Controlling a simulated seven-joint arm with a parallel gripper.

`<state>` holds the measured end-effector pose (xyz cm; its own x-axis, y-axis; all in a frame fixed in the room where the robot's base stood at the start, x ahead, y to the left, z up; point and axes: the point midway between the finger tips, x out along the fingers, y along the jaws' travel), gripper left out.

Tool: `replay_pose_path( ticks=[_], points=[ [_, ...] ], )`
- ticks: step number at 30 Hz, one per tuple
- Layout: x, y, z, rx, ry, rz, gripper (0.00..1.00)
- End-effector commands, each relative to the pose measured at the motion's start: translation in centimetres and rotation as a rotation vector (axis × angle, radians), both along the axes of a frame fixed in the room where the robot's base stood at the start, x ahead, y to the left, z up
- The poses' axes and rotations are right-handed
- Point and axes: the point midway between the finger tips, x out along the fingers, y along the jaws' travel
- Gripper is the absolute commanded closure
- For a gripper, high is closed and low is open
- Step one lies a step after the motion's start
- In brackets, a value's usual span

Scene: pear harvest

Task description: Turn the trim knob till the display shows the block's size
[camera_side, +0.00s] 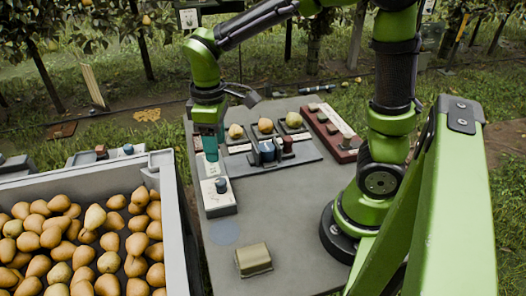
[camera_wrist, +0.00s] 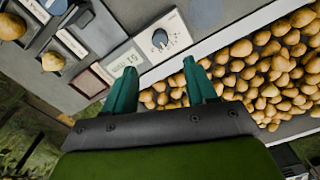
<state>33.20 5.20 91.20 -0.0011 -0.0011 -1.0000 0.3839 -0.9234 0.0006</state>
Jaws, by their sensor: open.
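The trim knob (camera_wrist: 160,38) is a dark blue-grey dial with a pale pointer mark, on a white panel with printed marks around it. It also shows in the side view (camera_side: 221,184), on top of a low white and grey box. The display (camera_wrist: 127,58) is a pale window beside the knob; its dark characters are too small to read surely. A gold-brown block (camera_side: 253,258) lies on the grey table near the front. My gripper (camera_wrist: 161,72) has two green fingers spread apart with nothing between them. In the side view my gripper (camera_side: 210,148) hangs over the box's far end, behind the knob.
A grey crate (camera_side: 176,215) full of pears stands left of the table. Behind the box are a blue and grey fixture (camera_side: 268,152), several single pears on pads, and a dark red rack (camera_side: 330,130). A pale round spot (camera_side: 223,232) marks the clear table front.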

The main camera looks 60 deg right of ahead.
Motion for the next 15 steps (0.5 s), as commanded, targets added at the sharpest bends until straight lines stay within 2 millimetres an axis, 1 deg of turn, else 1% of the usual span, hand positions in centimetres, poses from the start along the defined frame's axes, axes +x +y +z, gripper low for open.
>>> replay_pose_path(
  ticks=[1,9,12,15],
  points=[
    [-0.1,0.0,-1.3,-0.001,0.007,0.001,0.44],
    [-0.1,0.0,-6.9,0.000,0.005,0.000,0.44],
    [-0.1,0.0,-8.6,0.000,0.003,-0.001,0.44],
    [0.0,0.0,-9.7,0.000,0.002,-0.001,0.44]
  ],
)
